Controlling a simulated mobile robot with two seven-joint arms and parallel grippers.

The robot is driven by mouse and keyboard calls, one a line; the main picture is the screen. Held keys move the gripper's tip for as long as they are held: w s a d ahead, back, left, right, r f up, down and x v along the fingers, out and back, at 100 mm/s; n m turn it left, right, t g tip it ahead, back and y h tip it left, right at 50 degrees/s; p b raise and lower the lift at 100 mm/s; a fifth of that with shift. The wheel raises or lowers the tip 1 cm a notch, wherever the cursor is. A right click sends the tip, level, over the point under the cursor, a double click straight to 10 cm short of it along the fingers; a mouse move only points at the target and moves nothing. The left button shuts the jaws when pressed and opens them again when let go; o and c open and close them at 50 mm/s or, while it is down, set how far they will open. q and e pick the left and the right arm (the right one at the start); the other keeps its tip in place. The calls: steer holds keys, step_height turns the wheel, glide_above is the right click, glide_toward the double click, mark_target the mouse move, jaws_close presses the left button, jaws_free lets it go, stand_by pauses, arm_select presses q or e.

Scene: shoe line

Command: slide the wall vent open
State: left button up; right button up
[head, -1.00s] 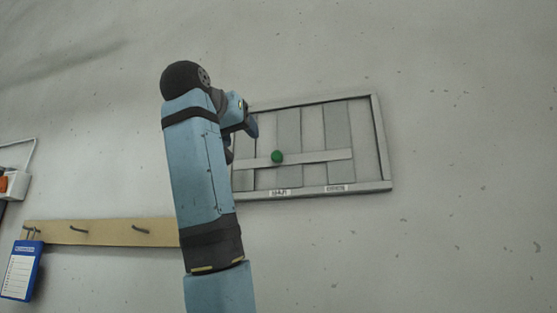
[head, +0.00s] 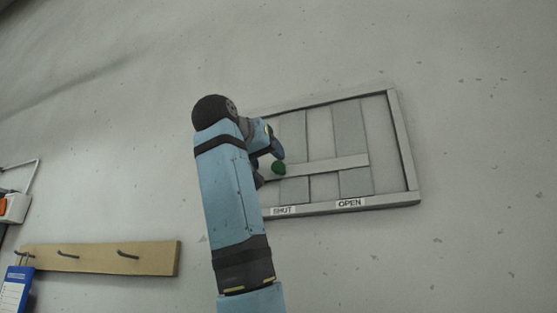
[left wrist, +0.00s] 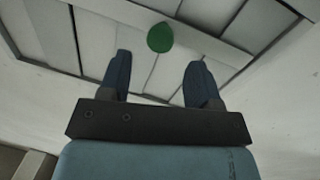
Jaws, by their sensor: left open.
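The wall vent (head: 411,160) is a framed panel of light and grey slats with a pale horizontal bar (head: 335,165). A green knob (head: 279,167) sits at the bar's left part, above the SHUT label (head: 283,211); the OPEN label (head: 350,203) is to its right. My left gripper (head: 268,168) is at the vent's left part, just left of the knob. In the left wrist view, the gripper (left wrist: 158,75) is open and empty, with the green knob (left wrist: 160,38) ahead, between the lines of its two fingers. My arm hides the vent's left side. My right gripper is not in view.
A wooden hook rail (head: 105,258) is on the wall at lower left, with a blue-edged card (head: 14,290) hanging from it. A white box with an orange part (head: 14,208) is at the left edge. The wall right of the vent is clear.

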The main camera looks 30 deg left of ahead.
mark_target(276, 165)
arm_select(q)
steer(key=w, duration=0.1)
steer(key=w+p, duration=0.1)
steer(key=w, duration=0.3)
steer(key=shift+a+r+p, duration=0.1)
steer(key=shift+a+p, duration=0.2)
steer(key=shift+w, duration=0.5)
steer(key=shift+w+a, duration=0.1)
steer(key=shift+w, duration=0.15)
steer(key=shift+c, duration=0.3)
jaws_close()
